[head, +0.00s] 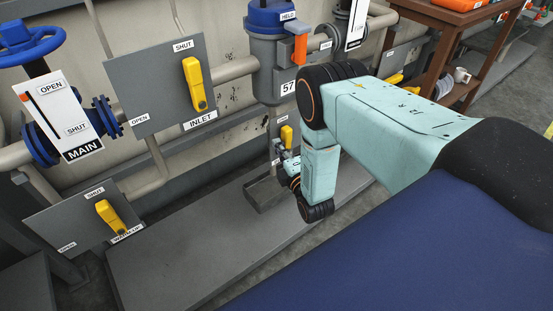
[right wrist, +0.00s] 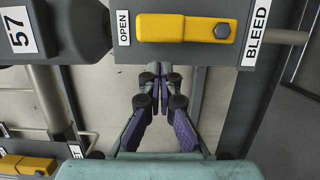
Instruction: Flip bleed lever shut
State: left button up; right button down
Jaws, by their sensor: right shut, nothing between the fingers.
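The yellow bleed lever (right wrist: 185,28) is on a grey plate at the top of the right wrist view. Its free end lies by the OPEN label (right wrist: 123,28) and its bolted end is toward the BLEED label (right wrist: 256,32). In the head view the lever (head: 286,136) is small, just above my right gripper (head: 288,157). The gripper is partly hidden by my wrist there. In the right wrist view my right gripper (right wrist: 161,72) is shut and empty, its tips near the plate's lower edge, below the lever in the picture. I cannot tell whether they touch the plate. My left gripper is not in view.
The inlet lever (head: 194,84), another yellow lever (head: 111,214) and a blue handwheel (head: 35,44) are to the left. A blue-topped grey housing (head: 273,48) with an orange handle (head: 300,43) stands above the bleed lever. A grey plinth (head: 190,250) runs along the floor.

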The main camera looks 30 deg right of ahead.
jog(key=shift+w+d, duration=0.1)
jog(key=shift+d, duration=0.7)
